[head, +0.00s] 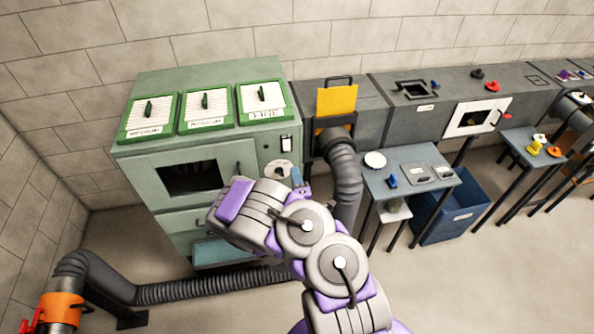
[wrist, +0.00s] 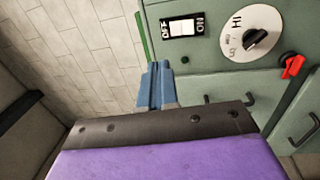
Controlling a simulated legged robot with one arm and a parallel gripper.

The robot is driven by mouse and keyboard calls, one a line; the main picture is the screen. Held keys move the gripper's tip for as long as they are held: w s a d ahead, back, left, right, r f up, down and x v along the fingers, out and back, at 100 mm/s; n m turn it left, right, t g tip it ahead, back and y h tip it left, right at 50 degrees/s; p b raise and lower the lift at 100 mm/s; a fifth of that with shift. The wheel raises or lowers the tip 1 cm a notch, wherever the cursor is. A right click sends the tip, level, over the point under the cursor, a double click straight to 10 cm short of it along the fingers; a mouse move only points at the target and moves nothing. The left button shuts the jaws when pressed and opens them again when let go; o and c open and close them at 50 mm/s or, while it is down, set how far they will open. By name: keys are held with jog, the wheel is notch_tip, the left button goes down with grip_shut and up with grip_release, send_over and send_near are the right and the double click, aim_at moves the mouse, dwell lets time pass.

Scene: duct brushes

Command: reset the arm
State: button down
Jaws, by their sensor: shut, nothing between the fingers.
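My arm, purple and grey, reaches up through the middle of the head view toward the green cabinet (head: 135,170). My gripper (head: 298,180) shows as blue fingers at the cabinet's right front edge. In the wrist view the blue fingers (wrist: 158,82) are shut together with nothing between them. They appear in front of the cabinet's face, below the white OFF/NO rocker switch (wrist: 181,27). I cannot tell whether they touch the cabinet. A dial with a black knob (wrist: 255,38) and a red knob (wrist: 292,66) are to the right of the fingers.
Three green-framed panels (head: 204,107) lie on the cabinet's top. A corrugated hose (head: 345,175) hangs right of the gripper, below a yellow plate (head: 337,101). A small grey table (head: 425,160) and a blue bin (head: 460,215) stand further right. Another hose (head: 200,290) runs along the floor.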

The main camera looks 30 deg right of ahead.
jog(key=s+d+r+m+g+h+b, duration=0.1)
jog(key=d+m+g+h+b, duration=0.1)
jog(key=d+m+g+h, duration=0.45)
jog(key=s+a+r+m+g+y+b, duration=0.4)
jog(key=s+a+m+g+y, duration=0.55)
jog(key=s+a, duration=0.7)
jog(key=s+a+r+g+y, duration=0.1)
jog(key=s+a+r+g, duration=0.1)
jog(key=s, duration=0.8)
jog(key=s+a+r+n+g+y, duration=0.1)
jog(key=s+a+r, duration=0.4)
jog(key=s, duration=0.6)
notch_tip(320, 180, up, 2)
jog(key=shift+s+r+g, duration=0.1)
jog(key=shift+s+g, duration=0.1)
jog(key=shift+g, duration=0.5)
jog(key=c, duration=1.8)
grip_release()
jog(key=shift+a, duration=0.1)
jog(key=shift+c, duration=0.2)
